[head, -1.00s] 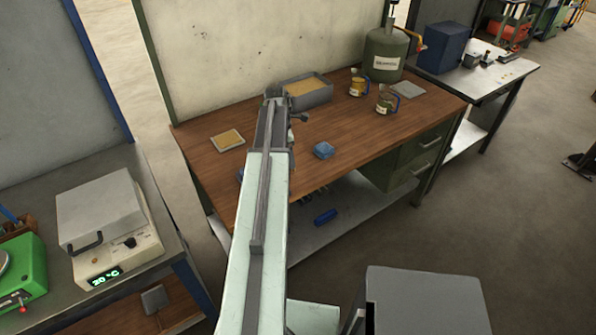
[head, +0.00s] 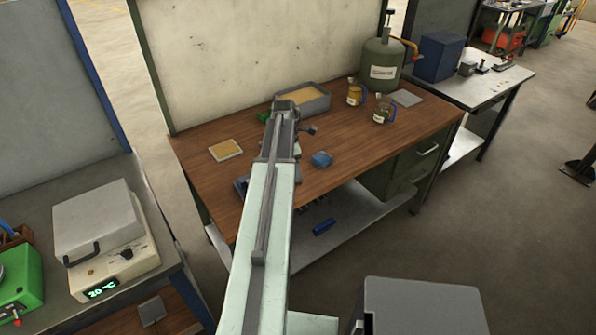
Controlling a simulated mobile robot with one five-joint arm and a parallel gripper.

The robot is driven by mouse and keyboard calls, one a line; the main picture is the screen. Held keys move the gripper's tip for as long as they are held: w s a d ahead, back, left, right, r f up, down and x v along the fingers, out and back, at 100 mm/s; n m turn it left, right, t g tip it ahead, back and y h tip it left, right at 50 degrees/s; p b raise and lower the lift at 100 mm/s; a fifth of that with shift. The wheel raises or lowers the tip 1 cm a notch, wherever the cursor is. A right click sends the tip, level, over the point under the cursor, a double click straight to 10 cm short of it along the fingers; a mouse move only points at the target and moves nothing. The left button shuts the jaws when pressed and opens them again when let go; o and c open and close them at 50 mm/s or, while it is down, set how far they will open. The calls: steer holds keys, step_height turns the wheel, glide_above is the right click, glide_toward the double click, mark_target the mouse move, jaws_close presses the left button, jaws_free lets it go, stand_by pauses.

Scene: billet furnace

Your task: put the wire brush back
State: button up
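My arm reaches out over the wooden workbench (head: 370,150), and my gripper (head: 284,112) is at its far end, close to the near side of the grey tray with tan contents. The arm's end hides the fingers, so I cannot see whether they are open or shut or hold anything. I cannot make out a wire brush for certain. A small green item (head: 263,116) shows just left of the arm's end. A dark blue item (head: 241,185) is partly hidden behind the arm at the bench's front edge.
The grey tray (head: 318,104), a tan pad (head: 226,149), a blue block (head: 321,159), two jars (head: 355,92) (head: 383,109) and a green canister (head: 383,60) stand on the bench. A blue item (head: 324,227) lies on the lower shelf.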

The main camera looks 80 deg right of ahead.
steer(key=d, duration=0.4)
steer(key=shift+s+d+f, duration=0.15)
steer(key=shift+d+f, duration=0.05)
step_height(320, 180, down, 4)
steer(key=b, duration=0.4)
steer(key=shift+d, duration=0.1)
steer(key=shift+r, duration=0.25)
steer(key=shift+f, duration=0.2)
steer(key=o, duration=1.3)
step_height(320, 180, up, 12)
steer(key=w+p, duration=0.1)
steer(key=p, duration=1.1)
steer(key=shift+w+a+r, duration=0.15)
steer(key=shift+w+a, duration=0.1)
steer(key=shift+a, duration=0.05)
